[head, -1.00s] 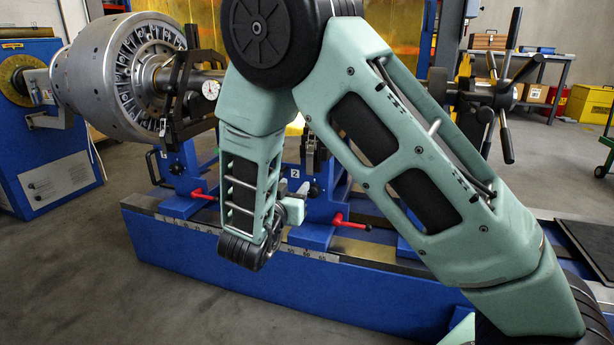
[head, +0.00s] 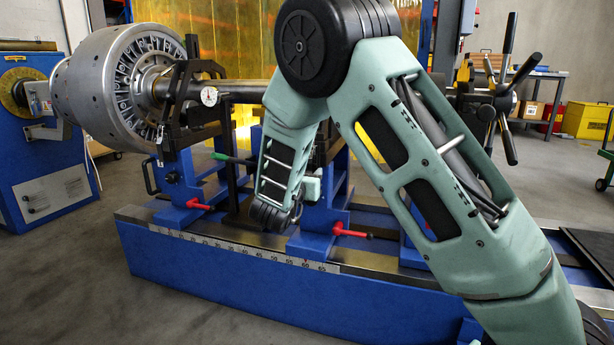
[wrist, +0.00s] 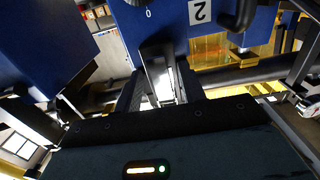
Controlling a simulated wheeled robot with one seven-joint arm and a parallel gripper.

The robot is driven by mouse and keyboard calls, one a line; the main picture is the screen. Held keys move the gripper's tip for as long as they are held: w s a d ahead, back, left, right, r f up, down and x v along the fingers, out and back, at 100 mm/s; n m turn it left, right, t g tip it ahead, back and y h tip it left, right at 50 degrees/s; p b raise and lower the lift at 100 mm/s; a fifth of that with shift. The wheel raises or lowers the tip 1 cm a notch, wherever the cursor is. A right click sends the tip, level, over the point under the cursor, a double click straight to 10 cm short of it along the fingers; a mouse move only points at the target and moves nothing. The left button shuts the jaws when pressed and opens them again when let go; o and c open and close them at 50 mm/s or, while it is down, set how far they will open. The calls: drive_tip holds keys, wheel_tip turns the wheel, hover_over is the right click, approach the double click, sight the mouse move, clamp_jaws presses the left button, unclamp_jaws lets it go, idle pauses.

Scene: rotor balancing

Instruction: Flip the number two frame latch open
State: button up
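The number two frame shows in the wrist view as a blue plate with a white "2" label (wrist: 200,12), upside down at the top. In the head view a blue stand (head: 322,218) that appears to be this frame is partly hidden by my arm. In the wrist view my gripper (wrist: 160,92) has its two dark fingers apart, pointing at the plate's edge beside the label. A dark and pale metal piece (wrist: 158,72) shows between the fingers; I cannot tell whether it is the latch or whether the fingers touch it. In the head view my gripper is hidden behind the arm.
A silver rotor (head: 105,85) and its shaft (head: 245,91) run across above the blue machine bed (head: 220,275). A green-tipped lever (head: 232,159) and red handles (head: 350,232) stick out near the frames. A dial gauge (head: 209,96) stands by the shaft.

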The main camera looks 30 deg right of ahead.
clamp_jaws()
drive_tip(key=shift+r+p, duration=0.1)
drive_tip(key=shift+p, duration=0.35)
